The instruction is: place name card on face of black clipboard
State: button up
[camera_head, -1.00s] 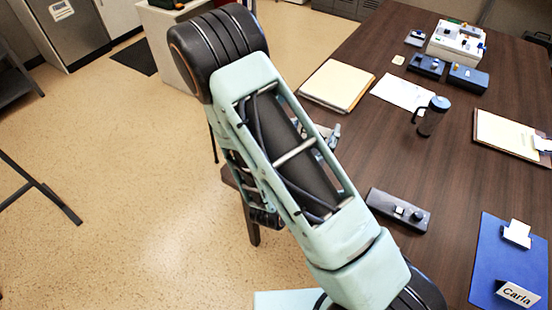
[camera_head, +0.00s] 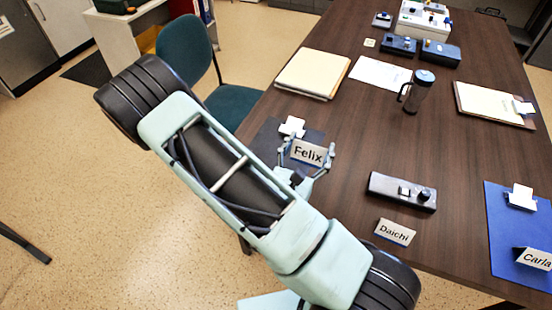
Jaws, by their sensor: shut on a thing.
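My gripper (camera_head: 309,153) is shut on a white name card (camera_head: 307,152) reading "Felix", with one finger at each side of it. The card is upright with its lettering facing me. It appears over the lower right part of a black clipboard (camera_head: 265,142) at the table's near left edge. I cannot tell whether the card touches the clipboard face. The clipboard's white clip (camera_head: 292,127) shows just behind the card. My arm and gripper hide part of the clipboard.
A "Daichi" card (camera_head: 395,232) stands near a grey device (camera_head: 402,191). A blue clipboard (camera_head: 515,235) with a "Carla" card (camera_head: 535,258) is at right. A chair (camera_head: 235,100) stands at left.

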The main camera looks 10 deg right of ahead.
aim_at(296, 151)
jog(key=w+a+f+b, duration=0.1)
jog(key=b, duration=0.1)
jog(key=w+a+f+b, duration=0.1)
jog(key=w+b, duration=0.1)
jog(key=b, duration=0.1)
jog(key=shift+w+f, duration=0.1)
jog(key=shift+f, duration=0.05)
jog(key=w+b, duration=0.1)
jog(key=b, duration=0.2)
jog(key=a+b, duration=0.1)
jog(key=b, duration=0.3)
jog(key=shift+w+f, duration=0.35)
jog(key=shift+w, duration=0.05)
jog(key=w+a+f, duration=0.1)
jog(key=w+f, duration=0.1)
jog(key=w+a+f+b, duration=0.2)
jog(key=w+f, duration=0.1)
jog(key=shift+w+a+f, duration=0.1)
jog(key=shift+w+f, duration=0.2)
jog(key=shift+w+a+f+b, duration=0.15)
jog(key=shift+f+b, duration=0.25)
jog(key=shift+f, duration=0.6)
jog(key=shift+w+a+f+b, duration=0.1)
jog(key=shift+w+f+b, duration=0.2)
jog(key=shift+f, duration=0.7)
jog(key=shift+s, duration=0.1)
jog(key=shift+f, duration=0.25)
jog(key=o, duration=0.8)
jog(key=shift+r, duration=0.1)
